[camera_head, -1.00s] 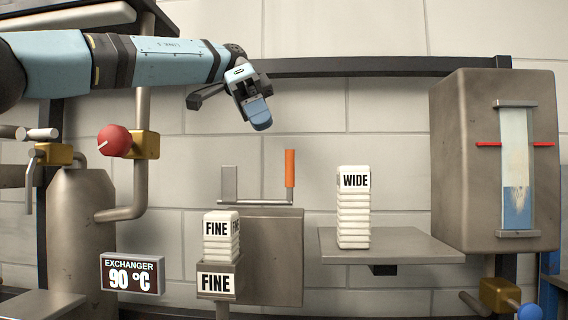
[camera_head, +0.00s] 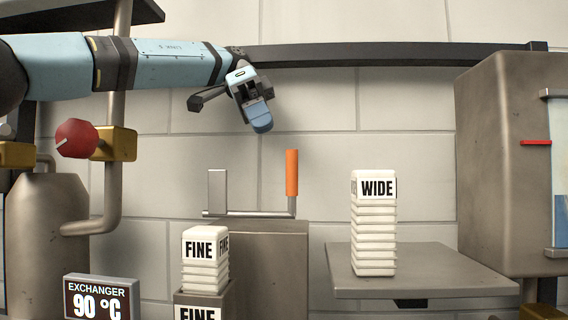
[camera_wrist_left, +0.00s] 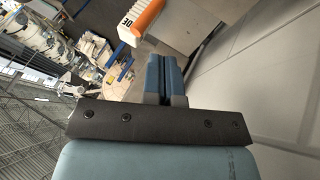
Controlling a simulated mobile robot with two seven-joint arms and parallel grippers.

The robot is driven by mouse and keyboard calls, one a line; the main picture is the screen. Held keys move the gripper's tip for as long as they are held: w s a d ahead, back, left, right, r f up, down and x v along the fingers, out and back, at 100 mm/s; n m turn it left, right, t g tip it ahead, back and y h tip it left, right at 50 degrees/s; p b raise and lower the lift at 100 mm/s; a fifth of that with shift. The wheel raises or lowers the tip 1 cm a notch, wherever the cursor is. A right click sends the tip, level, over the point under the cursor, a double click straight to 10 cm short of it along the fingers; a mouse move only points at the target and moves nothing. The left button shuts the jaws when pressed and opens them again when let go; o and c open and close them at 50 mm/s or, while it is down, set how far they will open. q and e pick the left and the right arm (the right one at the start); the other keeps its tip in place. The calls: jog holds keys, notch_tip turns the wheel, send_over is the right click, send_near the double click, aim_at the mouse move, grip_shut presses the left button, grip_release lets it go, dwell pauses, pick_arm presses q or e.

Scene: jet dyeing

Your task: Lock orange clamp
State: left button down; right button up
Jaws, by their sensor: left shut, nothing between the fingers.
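The orange clamp handle (camera_head: 292,172) stands upright at the right end of a thin metal rod above a grey metal box (camera_head: 268,262). A flat metal plate (camera_head: 217,190) rises at the rod's left end. My left gripper (camera_head: 262,124) is shut and empty, above and a little left of the handle, apart from it. In the left wrist view the shut blue fingers (camera_wrist_left: 165,75) point toward the orange handle (camera_wrist_left: 149,17), which shows near the top edge beside a white stack. My right gripper is not in view.
A white FINE stack (camera_head: 206,262) sits in a holder left of the box. A white WIDE stack (camera_head: 374,222) stands on a metal shelf (camera_head: 440,271) at right.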

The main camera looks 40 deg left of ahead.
pick_arm(q)
jog(key=x, duration=1)
jog(key=shift+a+p, duration=0.15)
jog(key=shift+p, duration=0.15)
jog(key=shift+a+f, duration=0.1)
jog(key=shift+a, duration=0.05)
